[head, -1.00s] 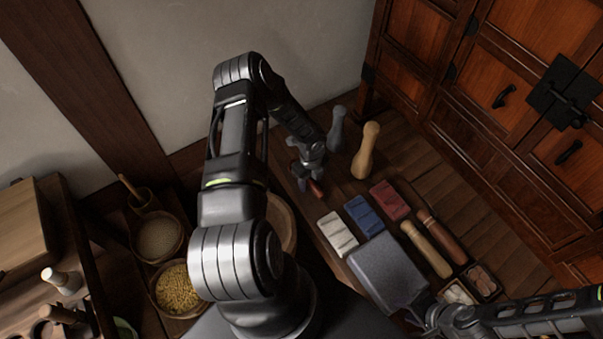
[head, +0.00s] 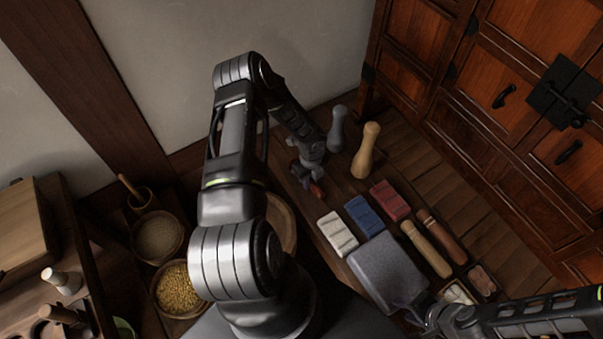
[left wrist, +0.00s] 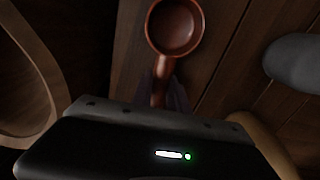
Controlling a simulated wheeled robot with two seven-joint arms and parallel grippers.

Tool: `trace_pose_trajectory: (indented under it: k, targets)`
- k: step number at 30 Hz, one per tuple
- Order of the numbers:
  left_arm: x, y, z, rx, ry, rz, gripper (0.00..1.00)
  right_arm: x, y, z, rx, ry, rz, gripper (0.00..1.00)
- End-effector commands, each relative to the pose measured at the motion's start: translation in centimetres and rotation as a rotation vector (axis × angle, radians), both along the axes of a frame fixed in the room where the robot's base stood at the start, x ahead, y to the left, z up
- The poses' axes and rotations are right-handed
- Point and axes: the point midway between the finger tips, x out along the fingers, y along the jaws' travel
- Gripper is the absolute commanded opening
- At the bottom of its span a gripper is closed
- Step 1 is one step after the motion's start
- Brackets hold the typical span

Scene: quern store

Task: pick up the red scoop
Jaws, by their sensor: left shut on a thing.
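The red scoop (left wrist: 175,27) shows in the left wrist view with its round bowl away from the palm and its handle running back between my fingers. In the head view only a small red part of it (head: 317,190) shows beside my left gripper (head: 307,180). My left gripper, also in the left wrist view (left wrist: 162,92), is shut on the scoop's handle. I cannot tell whether the scoop touches the wooden surface. My right gripper (head: 424,313) is at the lower right by the grey slab; its jaws are not clear.
A grey pestle-like piece (head: 337,128) and a tan one (head: 366,150) stand close beyond my left gripper. White (head: 337,234), blue (head: 364,215) and red (head: 390,200) blocks and a grey slab (head: 388,272) lie to its right. Bowls, one of yellow grain (head: 178,290), stand left.

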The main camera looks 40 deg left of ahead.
Motion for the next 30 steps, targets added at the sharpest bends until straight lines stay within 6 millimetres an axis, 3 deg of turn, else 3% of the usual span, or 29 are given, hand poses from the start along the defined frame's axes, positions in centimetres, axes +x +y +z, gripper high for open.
trace_pose_trajectory:
  k: [17, 30]
  targets:
    - [0.1, 0.1, 0.6, 0.001, -0.001, 0.000, 0.00, 0.0, 0.0, 0.0, 0.000, 0.000, 0.000, 0.36]
    - [0.1, 0.0, 8.1, 0.001, -0.002, 0.001, 0.00, 0.0, 0.0, 0.1, 0.000, 0.000, 0.000, 0.36]
